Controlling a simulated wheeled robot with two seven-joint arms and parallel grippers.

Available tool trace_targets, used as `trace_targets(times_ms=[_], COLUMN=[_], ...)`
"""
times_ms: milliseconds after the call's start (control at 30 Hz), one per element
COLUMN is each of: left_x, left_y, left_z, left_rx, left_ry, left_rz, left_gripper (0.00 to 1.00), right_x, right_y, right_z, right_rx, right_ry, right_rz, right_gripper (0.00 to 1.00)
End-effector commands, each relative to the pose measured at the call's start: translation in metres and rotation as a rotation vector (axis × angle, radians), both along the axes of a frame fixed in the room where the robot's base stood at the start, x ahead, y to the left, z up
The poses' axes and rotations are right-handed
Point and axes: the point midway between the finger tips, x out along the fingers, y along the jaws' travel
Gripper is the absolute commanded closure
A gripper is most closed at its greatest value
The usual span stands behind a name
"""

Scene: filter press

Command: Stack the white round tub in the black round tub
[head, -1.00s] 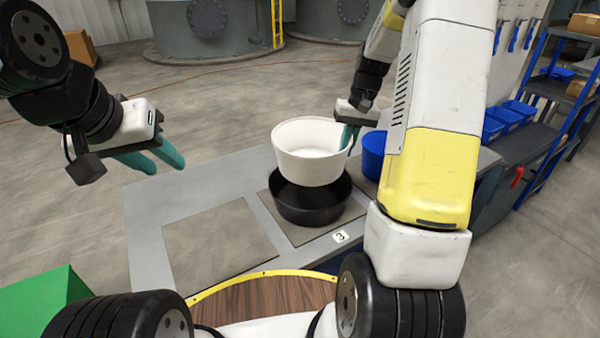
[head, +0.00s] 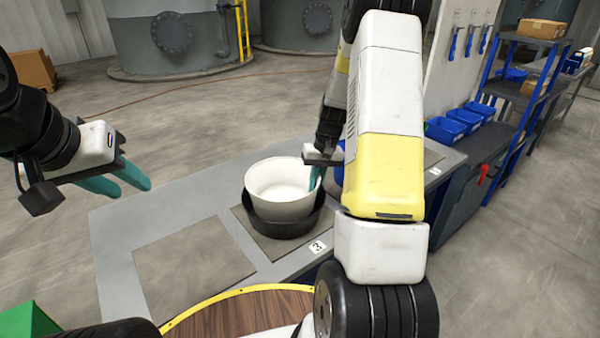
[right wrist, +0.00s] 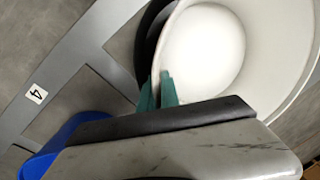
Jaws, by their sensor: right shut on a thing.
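The white round tub (head: 281,207) is upright, with its lower part inside the black round tub (head: 288,228) in the head view; its rim stands above the black rim. The black tub sits on a dark square by the label 3. My right gripper (head: 317,178) is shut on the right side of the white tub's wall. In the right wrist view the fingers (right wrist: 158,92) grip the white tub's rim (right wrist: 262,105), with the black tub (right wrist: 150,40) behind it. Whether the white tub touches the black tub's bottom is hidden. My left gripper (head: 122,181) is open and empty at the left.
An empty dark square (head: 193,262) lies left of the tubs on the grey table (head: 115,235). A blue tub (head: 338,170) stands partly hidden behind my right arm; it also shows in the right wrist view (right wrist: 62,142). Blue bins (head: 462,120) stand farther right.

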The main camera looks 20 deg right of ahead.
Motion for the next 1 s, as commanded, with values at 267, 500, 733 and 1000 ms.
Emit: trace_targets(times_ms=[267,500,733,1000], left_x=[0.000,0.000,0.000,0.000], left_y=[0.000,0.000,0.000,0.000], left_z=[0.000,0.000,0.000,0.000], left_rx=[0.000,0.000,0.000,0.000], left_ry=[0.000,0.000,0.000,0.000], left_rz=[0.000,0.000,0.000,0.000], left_gripper=[0.64,0.64,0.64,0.64], right_x=[0.000,0.000,0.000,0.001], right_y=[0.000,0.000,0.000,0.000], right_z=[-0.007,-0.011,-0.012,0.003], right_rx=[0.001,0.000,0.000,0.000], right_ry=[0.001,-0.001,0.000,-0.003], right_rz=[0.000,-0.001,-0.001,0.000], right_gripper=[1.00,1.00,0.85,0.85])
